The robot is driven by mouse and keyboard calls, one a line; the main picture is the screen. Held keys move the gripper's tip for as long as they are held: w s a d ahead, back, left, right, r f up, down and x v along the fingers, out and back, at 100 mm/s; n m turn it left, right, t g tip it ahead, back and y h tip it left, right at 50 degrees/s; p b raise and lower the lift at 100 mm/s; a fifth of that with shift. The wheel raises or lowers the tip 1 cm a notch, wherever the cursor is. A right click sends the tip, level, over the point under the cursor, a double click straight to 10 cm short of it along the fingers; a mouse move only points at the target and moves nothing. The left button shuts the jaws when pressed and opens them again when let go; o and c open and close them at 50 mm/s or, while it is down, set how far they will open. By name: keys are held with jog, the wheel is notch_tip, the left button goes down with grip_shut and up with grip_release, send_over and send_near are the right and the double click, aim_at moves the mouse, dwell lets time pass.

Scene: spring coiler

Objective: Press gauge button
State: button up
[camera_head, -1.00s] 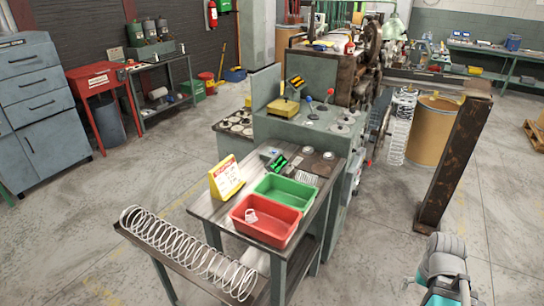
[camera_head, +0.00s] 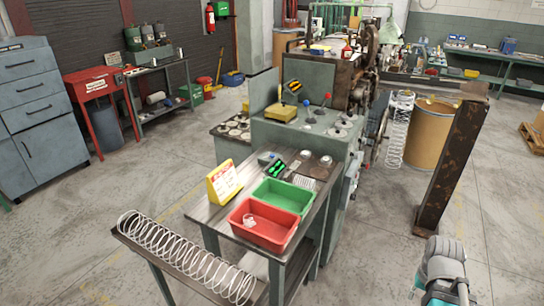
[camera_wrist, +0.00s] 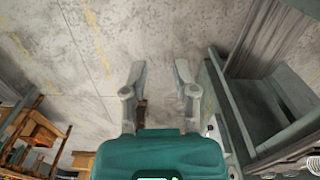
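A small device with bright green stripes (camera_head: 275,168) lies at the back of the work table, beside a small grey box (camera_head: 266,158). I cannot tell which of them is the gauge, and no button can be made out at this size. In the wrist view my gripper (camera_wrist: 159,70) is open and empty, its two fingers spread over bare concrete floor. In the head view only part of my arm shows at the lower right, well away from the table.
The table holds a yellow sign (camera_head: 223,182), a green bin (camera_head: 283,195) and a red bin (camera_head: 264,223). A long wire spring (camera_head: 186,258) lies on a tray in front. A rusty post (camera_head: 451,165) stands at right.

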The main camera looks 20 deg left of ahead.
grip_shut()
dwell(1.1)
